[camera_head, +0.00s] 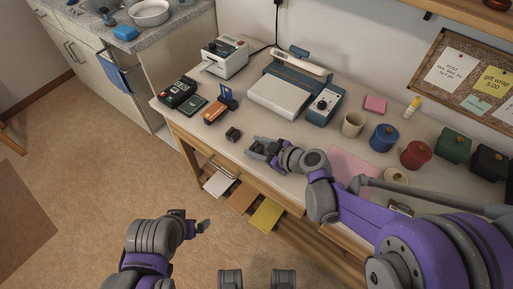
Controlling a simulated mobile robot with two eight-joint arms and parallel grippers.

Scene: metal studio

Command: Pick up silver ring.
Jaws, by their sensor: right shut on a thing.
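My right gripper (258,149) is low over the front part of the worktable (210,140), to the right of a small dark box (232,134). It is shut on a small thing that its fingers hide. I cannot make out the silver ring anywhere, so I cannot tell from this view whether it is the thing held. My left gripper (203,226) is in front of the table, over the floor and apart from the tabletop. I cannot tell whether its fingers are open or shut.
A scale (281,97), a label printer (224,57), a card terminal (177,92) and an orange stapler-like tool (217,109) stand left and behind. A beige mug (352,124), a blue jar (384,137) and a red jar (416,154) stand right. A pink sheet (350,166) lies near my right arm.

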